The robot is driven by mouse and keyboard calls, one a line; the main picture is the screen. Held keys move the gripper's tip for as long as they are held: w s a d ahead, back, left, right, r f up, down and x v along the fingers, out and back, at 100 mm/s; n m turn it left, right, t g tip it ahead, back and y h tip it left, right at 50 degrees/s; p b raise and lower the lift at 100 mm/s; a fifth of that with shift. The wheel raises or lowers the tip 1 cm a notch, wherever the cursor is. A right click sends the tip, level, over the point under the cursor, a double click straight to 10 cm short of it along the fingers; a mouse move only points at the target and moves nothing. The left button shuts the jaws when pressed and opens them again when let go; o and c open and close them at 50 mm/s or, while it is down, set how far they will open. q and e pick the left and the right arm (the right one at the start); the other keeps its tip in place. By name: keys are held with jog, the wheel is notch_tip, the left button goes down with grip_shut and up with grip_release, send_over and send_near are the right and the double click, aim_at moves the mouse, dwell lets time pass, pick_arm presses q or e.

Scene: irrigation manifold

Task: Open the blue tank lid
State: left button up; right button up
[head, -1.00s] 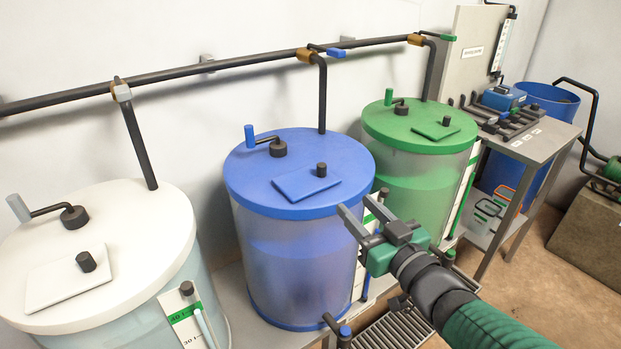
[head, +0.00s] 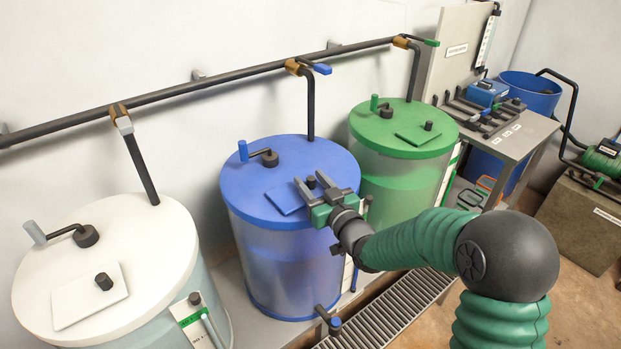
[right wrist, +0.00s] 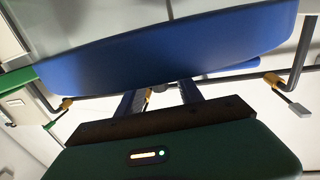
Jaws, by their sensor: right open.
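The blue tank (head: 275,262) stands in the middle of the head view with a round blue top (head: 325,150). A square blue lid plate (head: 284,201) lies flat on that top, with a small dark knob (head: 310,182). My right gripper (head: 309,179) reaches over the top's front right edge, open, its two dark fingers at either side of the knob. I cannot tell whether they touch it. My left gripper is not in view.
A dark crank with a blue handle (head: 243,150) stands at the back of the blue top. A white tank (head: 150,230) is to the left and a green-topped tank (head: 405,165) to the right. A black pipe (head: 230,80) runs along the wall behind. A floor grate (head: 385,312) lies in front.

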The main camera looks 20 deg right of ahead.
jog(key=shift+w, duration=0.35)
grip_shut()
dwell(1.2)
